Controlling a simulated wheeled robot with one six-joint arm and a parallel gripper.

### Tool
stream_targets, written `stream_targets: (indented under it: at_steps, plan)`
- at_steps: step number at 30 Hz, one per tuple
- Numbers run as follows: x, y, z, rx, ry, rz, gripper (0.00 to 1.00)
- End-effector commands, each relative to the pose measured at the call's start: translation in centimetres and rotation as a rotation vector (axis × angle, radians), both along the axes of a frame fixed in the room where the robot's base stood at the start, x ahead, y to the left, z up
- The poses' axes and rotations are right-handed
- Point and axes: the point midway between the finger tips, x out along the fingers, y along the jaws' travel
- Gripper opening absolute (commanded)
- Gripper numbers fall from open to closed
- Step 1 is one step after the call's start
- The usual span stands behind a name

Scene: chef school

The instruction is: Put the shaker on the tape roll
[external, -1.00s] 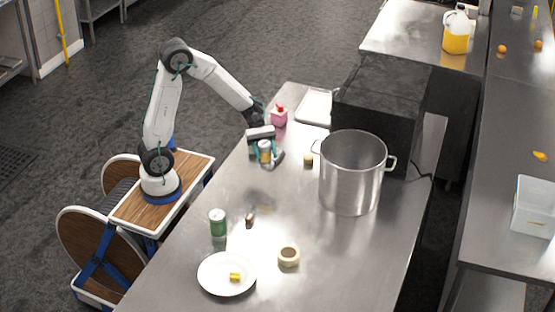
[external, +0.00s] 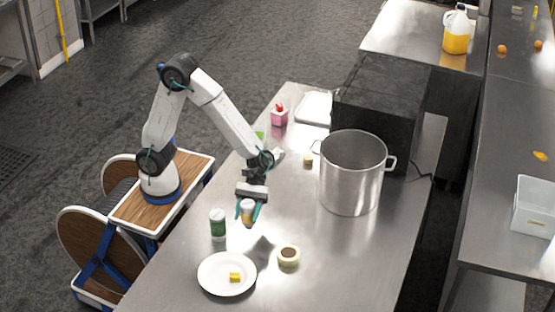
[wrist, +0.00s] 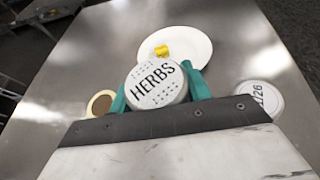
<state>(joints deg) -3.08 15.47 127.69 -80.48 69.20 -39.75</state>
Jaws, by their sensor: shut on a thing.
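My gripper (external: 248,216) is shut on the shaker (external: 247,207), which has a yellowish label, and holds it over the table. In the wrist view the shaker's grey lid (wrist: 158,84) reads HERBS and sits between my teal fingers (wrist: 160,92). The tape roll (external: 288,256) lies flat on the table, to the right of and nearer the camera than my gripper, apart from the shaker.
A white plate (external: 222,281) with a yellow piece (external: 235,277) lies near the front. A large steel pot (external: 352,175) stands to the right. The table around the tape roll's right side is clear.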

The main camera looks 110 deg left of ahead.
Motion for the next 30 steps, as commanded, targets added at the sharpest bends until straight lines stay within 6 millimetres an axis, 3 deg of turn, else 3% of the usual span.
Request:
stream_targets:
  at_steps: [5,19,24,30]
  plan:
    - [2.9,-0.2,-0.2,0.006,-0.001,0.045,0.20]
    - [14.4,-3.3,-1.4,0.006,-0.002,0.044,0.20]
    - [16.3,-3.7,-1.5,0.006,-0.001,0.045,0.20]
    - [16.5,-3.8,-2.9,0.006,0.003,0.046,0.20]
